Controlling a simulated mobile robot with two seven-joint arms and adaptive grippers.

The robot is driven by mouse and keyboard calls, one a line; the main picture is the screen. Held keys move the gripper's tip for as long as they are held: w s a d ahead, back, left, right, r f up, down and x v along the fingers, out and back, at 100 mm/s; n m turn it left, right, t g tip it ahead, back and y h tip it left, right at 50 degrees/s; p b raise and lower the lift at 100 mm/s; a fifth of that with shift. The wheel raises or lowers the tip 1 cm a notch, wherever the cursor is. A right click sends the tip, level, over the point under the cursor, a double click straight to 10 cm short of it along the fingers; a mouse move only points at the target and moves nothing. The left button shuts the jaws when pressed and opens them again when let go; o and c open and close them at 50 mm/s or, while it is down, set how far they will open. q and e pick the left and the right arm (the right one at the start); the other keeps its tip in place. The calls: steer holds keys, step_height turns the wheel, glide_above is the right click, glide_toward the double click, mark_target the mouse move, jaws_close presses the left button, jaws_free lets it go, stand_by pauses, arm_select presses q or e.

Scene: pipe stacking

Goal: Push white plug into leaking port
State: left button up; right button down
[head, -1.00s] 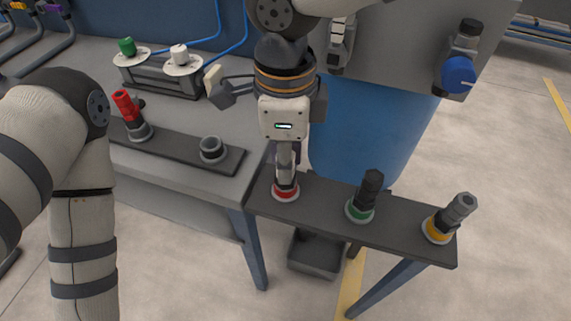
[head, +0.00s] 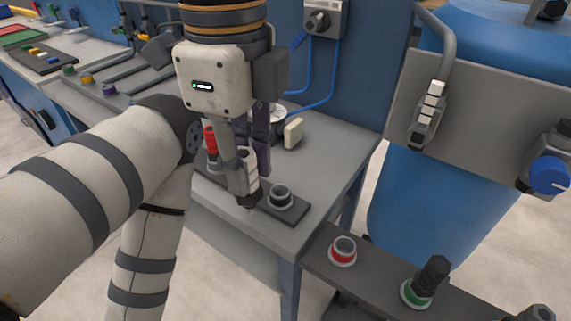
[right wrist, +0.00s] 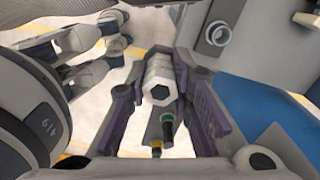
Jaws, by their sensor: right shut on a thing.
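My right gripper (head: 245,185) is shut on a grey fitting (head: 232,165) with a hexagonal body and a dark lower end. It holds the fitting tilted beside the empty grey socket (head: 281,195) on the dark strip. In the right wrist view, the grey hexagonal fitting (right wrist: 160,85) sits between the fingers. A white disc (head: 268,112) on the bench is partly hidden behind my right gripper, and the white plug does not show on it. The red-ringed port (head: 342,250) is empty. No leak is visible. My left gripper is out of view.
A red-topped fitting (head: 211,140) stands just behind my right gripper. A small pale block (head: 293,133) lies right of it. The green-ringed port (head: 416,292) holds a black fitting. A blue drum (head: 420,210) stands behind the low shelf.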

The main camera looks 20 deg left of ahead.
step_height(320, 180, up, 4)
steer(key=shift+f+p, duration=0.25)
steer(key=shift+p, duration=0.45)
step_height(320, 180, up, 2)
steer(key=shift+r+p, duration=0.2)
steer(key=shift+p, duration=0.1)
steer(key=shift+r, duration=0.3)
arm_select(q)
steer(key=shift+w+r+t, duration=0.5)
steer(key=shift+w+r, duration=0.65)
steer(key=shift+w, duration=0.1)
arm_select(e)
steer(key=shift+r, duration=0.8)
